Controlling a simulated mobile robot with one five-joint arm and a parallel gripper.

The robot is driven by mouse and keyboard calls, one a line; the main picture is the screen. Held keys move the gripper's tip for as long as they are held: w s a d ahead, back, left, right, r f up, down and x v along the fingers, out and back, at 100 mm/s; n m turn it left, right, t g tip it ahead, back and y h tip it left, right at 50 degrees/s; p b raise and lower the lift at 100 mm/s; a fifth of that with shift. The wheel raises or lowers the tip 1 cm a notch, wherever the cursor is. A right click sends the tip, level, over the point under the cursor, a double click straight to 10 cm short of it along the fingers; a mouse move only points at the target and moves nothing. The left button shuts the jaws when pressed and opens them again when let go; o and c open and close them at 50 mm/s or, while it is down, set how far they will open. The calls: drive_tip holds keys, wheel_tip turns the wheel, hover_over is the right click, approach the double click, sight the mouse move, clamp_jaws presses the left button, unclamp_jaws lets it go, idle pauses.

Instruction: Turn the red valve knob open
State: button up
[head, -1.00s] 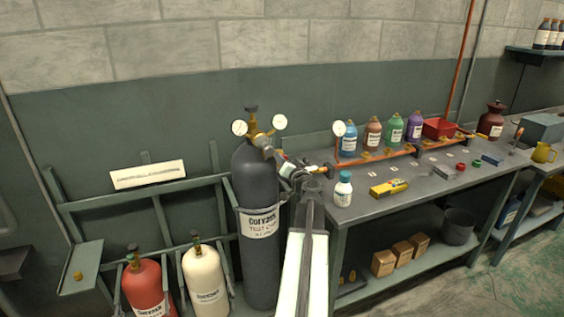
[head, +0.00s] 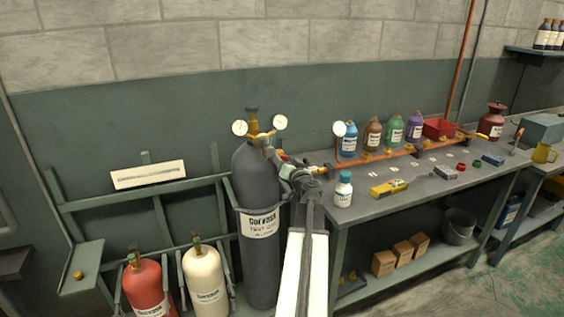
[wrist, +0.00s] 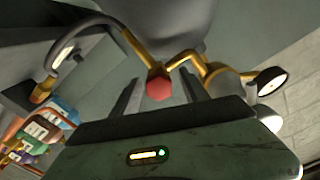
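The red valve knob (wrist: 158,88) shows in the wrist view as a small faceted knob on a brass pipe, just beyond my gripper. In the head view a small spot of red (head: 284,157) shows at the gripper's tip, beside the grey cylinder (head: 262,262) with its brass regulator. My gripper (wrist: 157,95) is open, with one finger on each side of the knob's line in the wrist view. A gap shows between each finger and the knob. I cannot tell how deep the knob sits between them. In the head view my gripper (head: 288,170) is partly hidden by my own arm.
Two gauges (head: 239,128) (head: 280,122) sit on the regulator. Red (head: 146,284) and cream (head: 204,282) cylinders stand left.

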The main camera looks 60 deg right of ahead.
drive_tip(key=shift+s+a, duration=0.1)
drive_tip(key=shift+s, duration=0.05)
drive_tip(key=v, duration=0.7)
drive_tip(key=shift+s+a, duration=0.15)
drive_tip(key=shift+a, duration=0.05)
drive_tip(key=w+a+f+n+g+y+p, duration=0.1)
drive_tip(key=w+a+f+n+y, duration=0.2)
drive_tip(key=w+a, duration=0.55)
drive_tip(key=w+a+f+n+y+p, duration=0.15)
drive_tip(key=w+a+y, duration=0.4)
drive_tip(key=a, duration=0.65)
drive_tip(key=w+a+f+n+g+y+p, duration=0.1)
drive_tip(key=w+a+f+n+y, duration=0.2)
drive_tip(key=w+a, duration=0.6)
drive_tip(key=a+f+n+g+y+p, duration=0.2)
drive_tip(key=a+f+n+g+y, duration=0.15)
drive_tip(key=a, duration=1.15)
drive_tip(key=s+a+f+g+h+p, duration=0.1)
drive_tip(key=s+a+g, duration=0.2)
drive_tip(key=a, duration=0.4)
drive_tip(key=s+a+f+g+h+p, duration=0.1)
drive_tip(key=s+a+g+h, duration=0.1)
drive_tip(key=a, duration=0.5)
drive_tip(key=s+a+f+n+g+h+p, duration=0.1)
drive_tip(key=s+a+f+g, duration=0.1)
drive_tip(key=a, duration=0.5)
drive_tip(key=shift+s+g, duration=0.9)
drive_tip(key=shift+g, duration=0.15)
